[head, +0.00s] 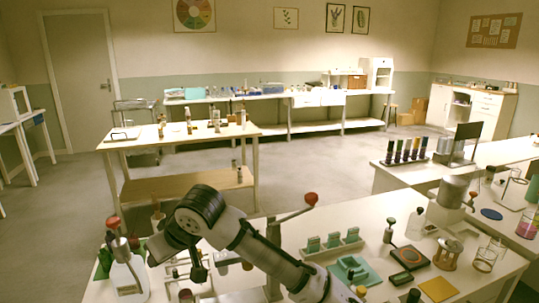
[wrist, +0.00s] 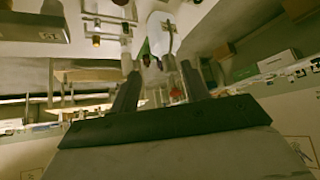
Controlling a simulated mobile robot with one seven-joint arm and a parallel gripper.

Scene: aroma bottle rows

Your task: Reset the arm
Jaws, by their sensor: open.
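My arm (head: 252,247) is bent above the near table in the head view, with a dark joint at the top of the bend. Its far end hangs down toward the left part of the table; the fingertips are hard to make out there. In the wrist view my gripper (wrist: 159,68) shows two dark fingers spread apart. Nothing appears clamped between them. Blurred glassware and a small red thing (wrist: 176,92) show beyond and between the fingers, at a distance I cannot tell.
The near table (head: 375,222) holds green blocks (head: 332,240), a teal tray (head: 352,270) and a white bottle (head: 127,277) close to my arm's end. A rack of dark tubes (head: 405,152) stands on the right bench. A two-tier table (head: 165,142) stands beyond open floor.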

